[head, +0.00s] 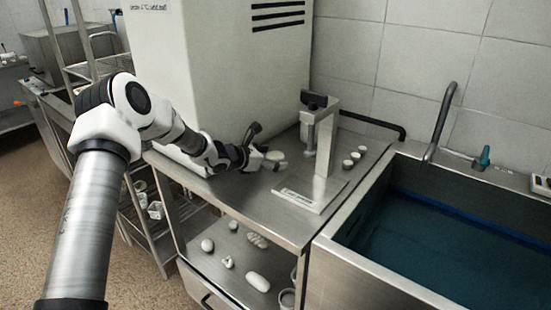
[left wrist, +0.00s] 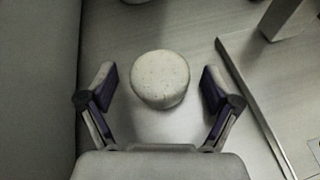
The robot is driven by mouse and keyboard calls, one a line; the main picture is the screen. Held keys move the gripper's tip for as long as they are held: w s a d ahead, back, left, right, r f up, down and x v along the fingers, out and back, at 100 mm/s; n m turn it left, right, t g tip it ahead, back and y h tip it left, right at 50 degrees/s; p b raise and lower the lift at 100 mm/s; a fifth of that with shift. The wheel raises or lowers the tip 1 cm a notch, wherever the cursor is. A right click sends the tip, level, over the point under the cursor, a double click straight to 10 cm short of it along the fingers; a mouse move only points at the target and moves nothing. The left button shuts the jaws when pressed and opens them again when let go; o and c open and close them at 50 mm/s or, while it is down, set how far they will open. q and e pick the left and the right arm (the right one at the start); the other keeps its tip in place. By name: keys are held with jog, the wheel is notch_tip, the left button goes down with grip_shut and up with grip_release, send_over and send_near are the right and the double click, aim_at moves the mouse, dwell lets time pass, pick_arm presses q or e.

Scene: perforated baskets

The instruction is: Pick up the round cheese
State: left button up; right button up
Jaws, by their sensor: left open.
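The round cheese (left wrist: 160,76) is a pale, speckled disc lying on the steel worktop. In the left wrist view it sits between the spread fingers of my left gripper (left wrist: 160,88), with a gap on each side. In the head view the cheese (head: 275,155) shows small, just right of my left gripper (head: 260,149). My left gripper is open and empty, low over the worktop. My right gripper is in neither view.
A metal stand (head: 318,150) on a flat base is right of the cheese. Several small round pieces (head: 355,157) lie behind it. A large white cabinet (head: 225,60) rises close on the left. A water-filled sink (head: 450,240) is at the right. Pale items lie on the lower shelf (head: 225,235).

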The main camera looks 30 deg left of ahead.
pick_arm(q)
jog(key=shift+s+r, duration=0.1)
jog(key=shift+s, duration=0.1)
jog(key=c, duration=1.3)
jog(key=shift+o, duration=0.2)
